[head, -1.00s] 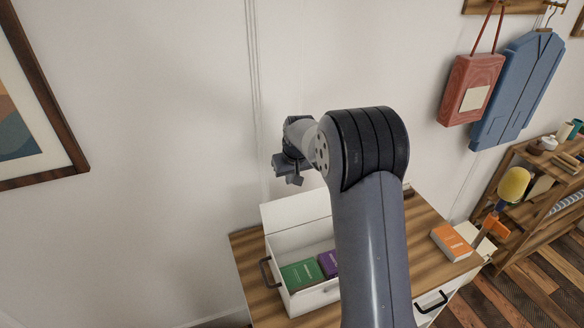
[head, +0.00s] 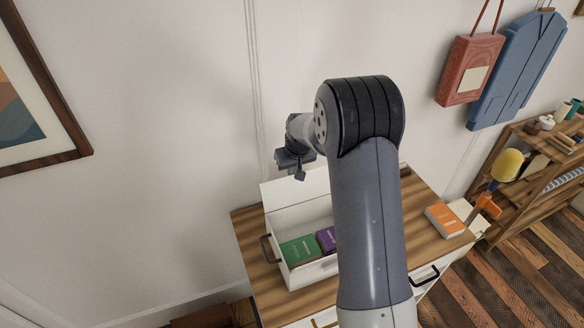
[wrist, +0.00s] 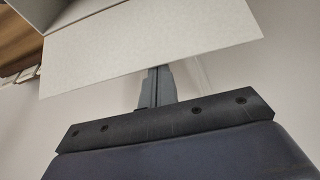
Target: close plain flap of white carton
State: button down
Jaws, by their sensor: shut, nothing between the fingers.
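The white carton (head: 312,274) stands on the wooden cabinet top with its upper side open. A green book and a purple book show inside it. A plain white flap (head: 291,192) stands raised at the carton's back edge; in the wrist view the flap (wrist: 150,45) spans the upper part of the picture. My gripper (head: 300,175) is above and behind the raised flap, beside its top edge. In the wrist view my gripper's fingers (wrist: 157,88) are together and empty, with their tips close to the flap's edge; I cannot tell whether they touch it. My arm hides the carton's right part.
A black handle (head: 268,248) is on the carton's left side. An orange book (head: 445,221) lies on the cabinet top (head: 422,205) at the right. The wall is close behind the carton. A wooden shelf (head: 520,165) stands farther right.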

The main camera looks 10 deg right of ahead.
jog(key=shift+s+f+b, duration=0.1)
jog(key=shift+b, duration=0.4)
jog(key=shift+s+t+b, duration=0.25)
jog(key=shift+t+b, duration=0.35)
jog(key=shift+b, duration=0.4)
jog(key=shift+s+b, duration=0.1)
jog(key=shift+b, duration=0.35)
